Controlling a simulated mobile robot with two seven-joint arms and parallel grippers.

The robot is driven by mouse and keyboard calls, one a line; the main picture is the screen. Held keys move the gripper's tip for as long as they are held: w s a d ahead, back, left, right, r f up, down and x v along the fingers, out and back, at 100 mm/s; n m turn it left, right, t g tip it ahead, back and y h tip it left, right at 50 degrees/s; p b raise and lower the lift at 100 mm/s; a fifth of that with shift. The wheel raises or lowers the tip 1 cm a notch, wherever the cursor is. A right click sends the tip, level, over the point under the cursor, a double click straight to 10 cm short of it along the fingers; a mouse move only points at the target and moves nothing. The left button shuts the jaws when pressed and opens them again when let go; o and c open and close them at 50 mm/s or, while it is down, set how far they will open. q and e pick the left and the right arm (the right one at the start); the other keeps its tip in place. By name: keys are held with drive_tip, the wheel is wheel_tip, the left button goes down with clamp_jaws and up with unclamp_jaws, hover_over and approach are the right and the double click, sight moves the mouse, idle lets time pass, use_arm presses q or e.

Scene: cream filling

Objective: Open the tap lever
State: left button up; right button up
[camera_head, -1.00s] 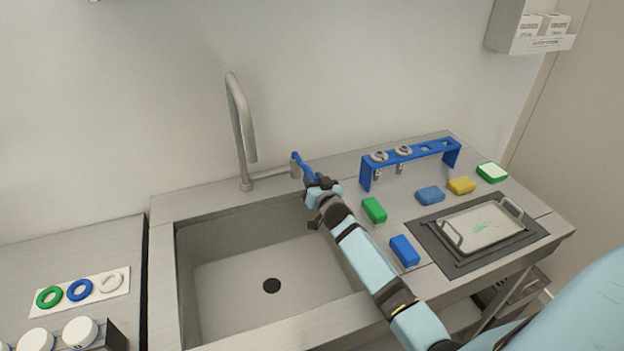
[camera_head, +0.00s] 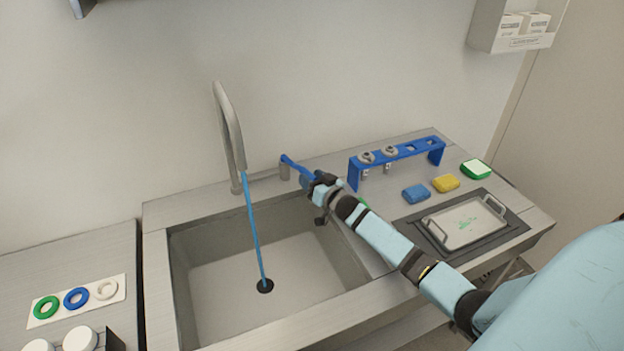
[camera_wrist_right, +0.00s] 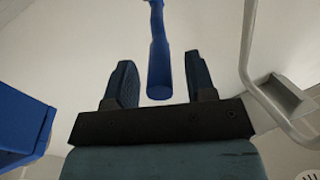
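The tap has a tall grey curved spout (camera_head: 230,130) behind the sink and a blue lever (camera_head: 295,166) on a grey valve body to its right. A blue stream of water (camera_head: 254,235) runs from the spout down to the drain. My right gripper (camera_head: 312,184) is at the near end of the lever. In the right wrist view the blue lever (camera_wrist_right: 160,65) lies between the two fingers of my right gripper (camera_wrist_right: 159,70), with a visible gap on each side. The fingers are open. The spout also shows there at the right (camera_wrist_right: 250,70). My left gripper is not in view.
The sink (camera_head: 215,285) is in front of the tap. A blue rack (camera_head: 400,152) with metal nozzles stands right of the lever. Blue (camera_head: 415,194) and yellow (camera_head: 446,183) sponges and a metal tray (camera_head: 465,223) lie further right. My right arm hides part of the counter.

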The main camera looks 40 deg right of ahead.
drive_tip(key=shift+s, duration=0.1)
drive_tip(key=shift+s+f, duration=0.15)
drive_tip(key=shift+s, duration=0.15)
drive_tip(key=s, duration=0.6)
drive_tip(key=shift+s+b, duration=0.35)
drive_tip(key=shift+b, duration=0.1)
drive_tip(key=shift+d, duration=0.1)
